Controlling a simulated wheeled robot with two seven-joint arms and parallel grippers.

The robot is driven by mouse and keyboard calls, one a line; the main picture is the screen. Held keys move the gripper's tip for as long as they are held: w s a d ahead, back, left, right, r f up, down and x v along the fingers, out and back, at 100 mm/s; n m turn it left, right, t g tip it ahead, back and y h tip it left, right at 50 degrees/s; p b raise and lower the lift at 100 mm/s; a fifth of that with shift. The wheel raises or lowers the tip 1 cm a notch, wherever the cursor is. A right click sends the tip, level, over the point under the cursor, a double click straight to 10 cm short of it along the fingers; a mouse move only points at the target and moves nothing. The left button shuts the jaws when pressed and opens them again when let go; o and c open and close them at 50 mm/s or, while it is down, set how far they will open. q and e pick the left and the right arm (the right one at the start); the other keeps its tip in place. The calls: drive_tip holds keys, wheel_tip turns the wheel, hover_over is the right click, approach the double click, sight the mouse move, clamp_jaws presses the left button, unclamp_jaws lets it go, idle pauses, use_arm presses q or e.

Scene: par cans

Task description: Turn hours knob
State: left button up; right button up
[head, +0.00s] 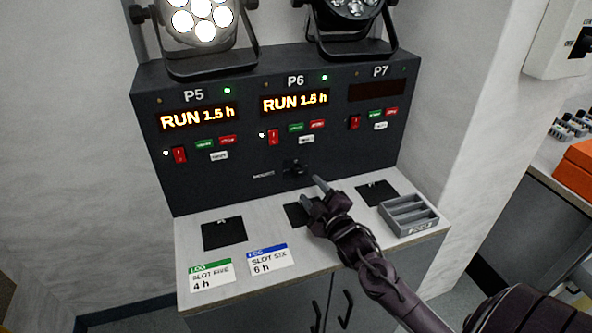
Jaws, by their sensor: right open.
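A dark panel (180,128) stands at the back of a white counter, with sections P5, P6 and P7. A small black knob (294,167) sits low on the panel under P6, with a small label to its left that looks like "HOURS". The P7 display (377,90) is dark. My right gripper (313,191) is open and empty, just in front of and below the knob, apart from it. My left gripper is out of view.
Cards on the counter read "SLOT FIVE 4 h" (212,275) and "SLOT SIX 6 h" (269,257). A grey slotted tray (410,214) stands at the counter's right. Lamps stand on the panel; the left lamp (203,20) is lit. Red switches and small buttons line the panel.

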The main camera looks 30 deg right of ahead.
sight(298, 172)
drive_tip(key=shift+w+r, duration=0.1)
drive_tip(key=shift+w, duration=0.4)
drive_tip(key=w, duration=0.3)
drive_tip(key=w+d, duration=0.1)
drive_tip(key=w, duration=0.1)
drive_tip(key=shift+w, duration=0.2)
drive_tip(key=shift+w+p, duration=0.2)
drive_tip(key=shift+p, duration=0.1)
drive_tip(key=shift+w, duration=0.1)
drive_tip(key=c, duration=1)
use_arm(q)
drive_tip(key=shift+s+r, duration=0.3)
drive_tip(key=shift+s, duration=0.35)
